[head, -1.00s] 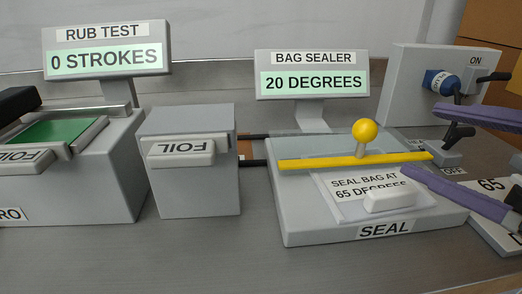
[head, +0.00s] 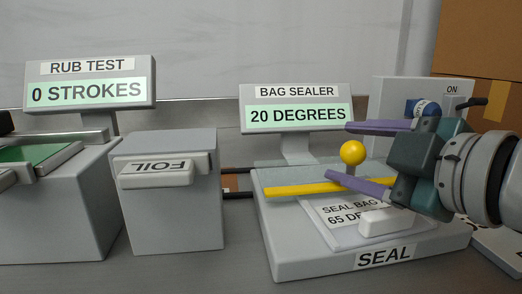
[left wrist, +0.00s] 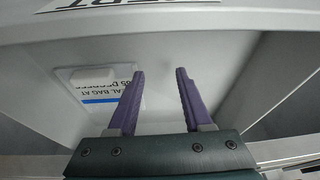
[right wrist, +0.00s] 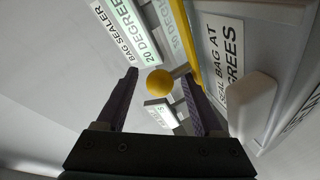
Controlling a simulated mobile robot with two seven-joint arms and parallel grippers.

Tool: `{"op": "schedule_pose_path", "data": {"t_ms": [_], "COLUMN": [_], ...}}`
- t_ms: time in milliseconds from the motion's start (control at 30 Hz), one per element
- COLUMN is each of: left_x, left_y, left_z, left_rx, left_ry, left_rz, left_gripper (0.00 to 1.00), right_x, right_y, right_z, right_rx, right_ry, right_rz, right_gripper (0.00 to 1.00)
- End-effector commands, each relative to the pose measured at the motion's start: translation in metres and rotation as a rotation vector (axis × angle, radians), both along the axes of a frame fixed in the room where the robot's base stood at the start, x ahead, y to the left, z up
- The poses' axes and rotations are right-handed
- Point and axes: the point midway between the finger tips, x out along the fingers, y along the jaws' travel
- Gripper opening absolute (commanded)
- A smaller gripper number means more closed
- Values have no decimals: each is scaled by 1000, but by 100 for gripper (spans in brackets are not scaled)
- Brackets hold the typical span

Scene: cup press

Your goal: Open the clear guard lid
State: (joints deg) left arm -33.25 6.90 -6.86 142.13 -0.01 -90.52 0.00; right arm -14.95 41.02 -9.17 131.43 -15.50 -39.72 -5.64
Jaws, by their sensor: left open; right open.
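The bag sealer (head: 290,258) stands right of centre in the head view. A yellow bar (head: 295,189) with a round yellow knob (head: 353,152) crosses its top. In the right wrist view the knob (right wrist: 159,82) shows between the fingertips; contact cannot be told. My left gripper (left wrist: 160,73) is open and empty above a grey surface, outside the head view.
A white bag (head: 335,222) lies on the sealer's front. Another labelled bag (left wrist: 100,83) shows in the left wrist view. The display (head: 296,108) reads 20 degrees. A foil box (head: 170,210) and rub tester stand left. A box with a blue knob (head: 425,106) stands behind my right gripper.

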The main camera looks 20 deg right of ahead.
Motion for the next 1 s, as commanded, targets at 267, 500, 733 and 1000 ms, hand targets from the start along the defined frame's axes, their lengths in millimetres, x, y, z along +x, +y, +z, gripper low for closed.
{"op": "schedule_pose_path", "data": {"t_ms": [267, 500, 733, 1000], "left_x": [0, 0, 0, 0], "left_y": [0, 0, 0, 0], "left_z": [-1, -1, -1, -1], "left_rx": [0, 0, 0, 0], "left_ry": [0, 0, 0, 0], "left_rz": [0, 0, 0, 0], "left_gripper": [50, 50, 50, 50], "right_x": [4, 4, 4, 4], "right_y": [0, 0, 0, -1], "right_z": [-1, -1, -1, 0], "right_rx": [0, 0, 0, -2], "right_ry": [1, -1, -1, -1], "right_rz": [1, 1, -1, -1], "right_gripper": [69, 52, 26, 0]}}
